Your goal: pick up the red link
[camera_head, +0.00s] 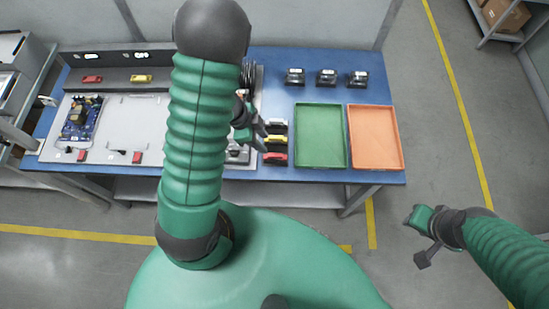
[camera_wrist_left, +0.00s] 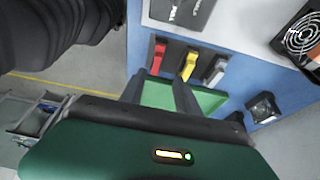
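The red link (camera_head: 276,158) lies on the blue table, at the near end of a short row with a yellow link (camera_head: 275,141) and a grey link (camera_head: 276,125). In the left wrist view the red link (camera_wrist_left: 157,56) stands at the left of the row, beside the yellow one (camera_wrist_left: 189,65). My left gripper (camera_head: 260,136) is just left of the row. Its two dark fingers (camera_wrist_left: 160,92) look apart and empty, pointing toward the links without visibly holding any. My right gripper (camera_head: 422,236) hangs over the floor, right of the table; its finger opening is unclear.
A green tray (camera_head: 320,106) and an orange tray (camera_head: 398,130) lie right of the links. Several dark parts (camera_head: 326,78) stand behind the trays. A board with a blue circuit (camera_head: 82,118) lies at the left. My left arm hides the table's middle.

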